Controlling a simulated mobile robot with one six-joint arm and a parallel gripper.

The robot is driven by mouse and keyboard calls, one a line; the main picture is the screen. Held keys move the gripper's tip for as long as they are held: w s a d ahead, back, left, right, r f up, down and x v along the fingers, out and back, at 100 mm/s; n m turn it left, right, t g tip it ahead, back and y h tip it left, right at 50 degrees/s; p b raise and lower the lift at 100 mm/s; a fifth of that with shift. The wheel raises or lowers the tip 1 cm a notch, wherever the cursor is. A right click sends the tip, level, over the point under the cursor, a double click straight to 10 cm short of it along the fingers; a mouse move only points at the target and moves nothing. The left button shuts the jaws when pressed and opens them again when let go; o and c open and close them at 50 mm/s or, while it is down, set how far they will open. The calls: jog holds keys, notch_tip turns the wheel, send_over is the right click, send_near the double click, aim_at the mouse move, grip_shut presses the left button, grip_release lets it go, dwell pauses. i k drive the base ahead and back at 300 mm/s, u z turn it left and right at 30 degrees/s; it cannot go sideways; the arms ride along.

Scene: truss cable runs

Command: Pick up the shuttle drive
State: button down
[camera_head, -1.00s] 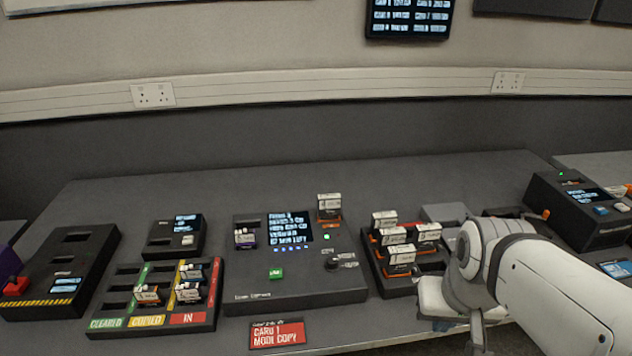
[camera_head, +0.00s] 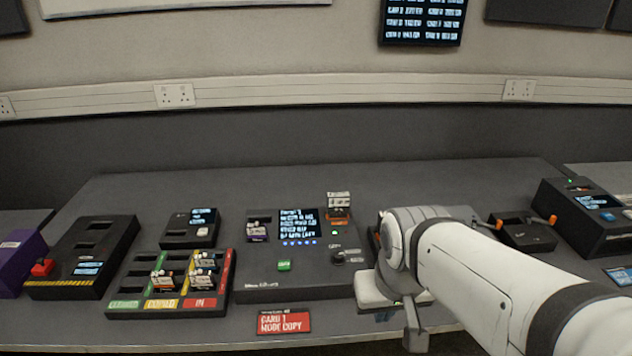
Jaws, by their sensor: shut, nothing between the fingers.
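No label that I can read marks the shuttle drive. The dark copy station (camera_head: 300,268) in the middle holds a small purple-and-white drive (camera_head: 257,232) in its left slot. An orange-and-white drive (camera_head: 338,208) stands upright in its right slot. My gripper (camera_head: 378,290) is at the end of my white arm, just right of the station and near the table's front edge. It is shut and empty, and its fingertips are largely hidden. It is apart from both drives.
A rack with coloured lanes (camera_head: 128,304) holds several small cards at the left. A dark device with a red knob (camera_head: 85,262) and a purple box (camera_head: 18,262) stand further left. A dark tray with orange ends (camera_head: 524,234) is behind my arm. The table's back strip is clear.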

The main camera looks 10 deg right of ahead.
aim_at(338, 203)
jog(key=z, duration=0.85)
jog(key=k, duration=0.85)
jog(key=u, duration=0.4)
jog(key=i, duration=1.5)
jog(key=u, duration=0.05)
